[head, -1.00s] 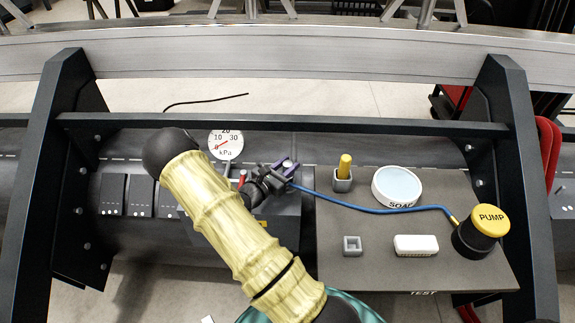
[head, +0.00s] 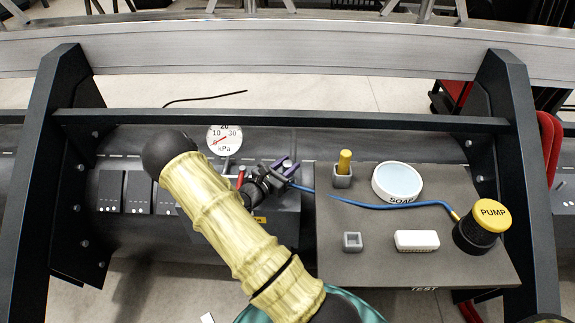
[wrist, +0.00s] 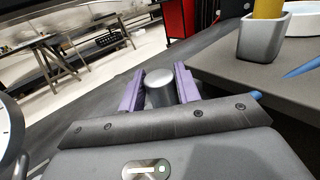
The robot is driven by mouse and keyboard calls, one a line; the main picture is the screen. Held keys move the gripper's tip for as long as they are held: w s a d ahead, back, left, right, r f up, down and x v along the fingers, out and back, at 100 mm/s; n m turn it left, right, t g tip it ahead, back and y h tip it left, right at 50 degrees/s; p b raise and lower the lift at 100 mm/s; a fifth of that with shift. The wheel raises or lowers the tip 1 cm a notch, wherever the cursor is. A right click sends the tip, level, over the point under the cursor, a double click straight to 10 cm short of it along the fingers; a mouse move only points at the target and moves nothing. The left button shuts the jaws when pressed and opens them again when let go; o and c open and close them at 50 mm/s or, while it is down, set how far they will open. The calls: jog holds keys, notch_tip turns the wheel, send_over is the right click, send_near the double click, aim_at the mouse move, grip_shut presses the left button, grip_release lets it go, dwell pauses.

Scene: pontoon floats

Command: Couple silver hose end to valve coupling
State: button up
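My gripper (head: 287,166) has purple fingers and is shut on the silver hose end (wrist: 160,88), a short metal cylinder seen between the fingers in the wrist view. The blue hose (head: 405,207) runs from my gripper across the grey test board to the yellow-capped pump (head: 487,222). The gripper is above the dark float, just left of the board. A red lever (head: 240,180) shows left of the gripper, below the round kPa gauge (head: 224,138). The valve coupling cannot be made out; my wrist and arm cover part of that area.
The test board (head: 375,270) holds a soap dish (head: 397,182), a yellow peg in a grey holder (head: 343,178), an empty grey socket (head: 352,242) and a white block (head: 416,240). A dark crossbar (head: 300,123) runs behind, between two dark side frames.

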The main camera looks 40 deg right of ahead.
jog(key=o, duration=0.4)
jog(key=shift+c, duration=0.2)
jog(key=shift+r, duration=0.1)
notch_tip(320, 180, up, 10)
jog(key=shift+f+p, duration=0.1)
jog(key=shift+p, duration=0.75)
